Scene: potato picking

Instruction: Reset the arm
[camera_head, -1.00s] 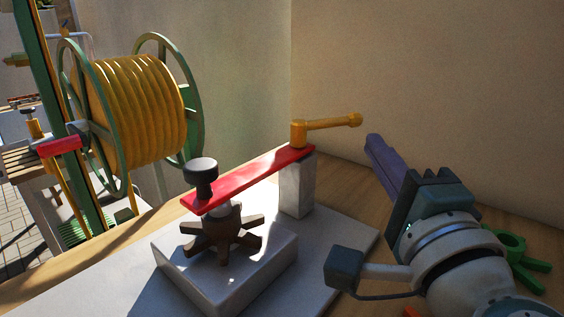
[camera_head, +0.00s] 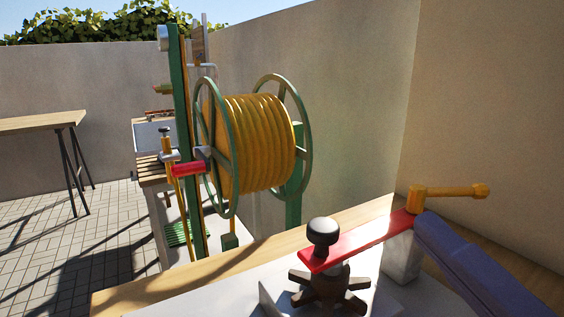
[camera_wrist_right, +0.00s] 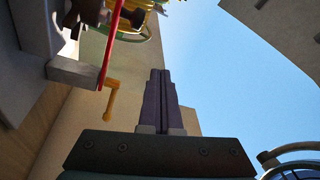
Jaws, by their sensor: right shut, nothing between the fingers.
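My right gripper (camera_head: 430,226) enters the head view at the lower right. Its purple fingers are shut together with nothing between them. The fingertips overlap the grey post of the red-arm device in the picture; I cannot tell whether they touch. In the right wrist view the closed fingers (camera_wrist_right: 159,75) point up toward blue sky beside the wall, with the dark gripper body below. My left gripper is not in view.
A red bar (camera_head: 362,243) with a black knob (camera_head: 323,231), brown star wheel (camera_head: 328,290) and yellow crank handle (camera_head: 455,191) stands on the bench. A yellow hose reel (camera_head: 252,143) is behind. A wall (camera_head: 490,110) closes the right. Paved floor (camera_head: 100,235) at left looks open.

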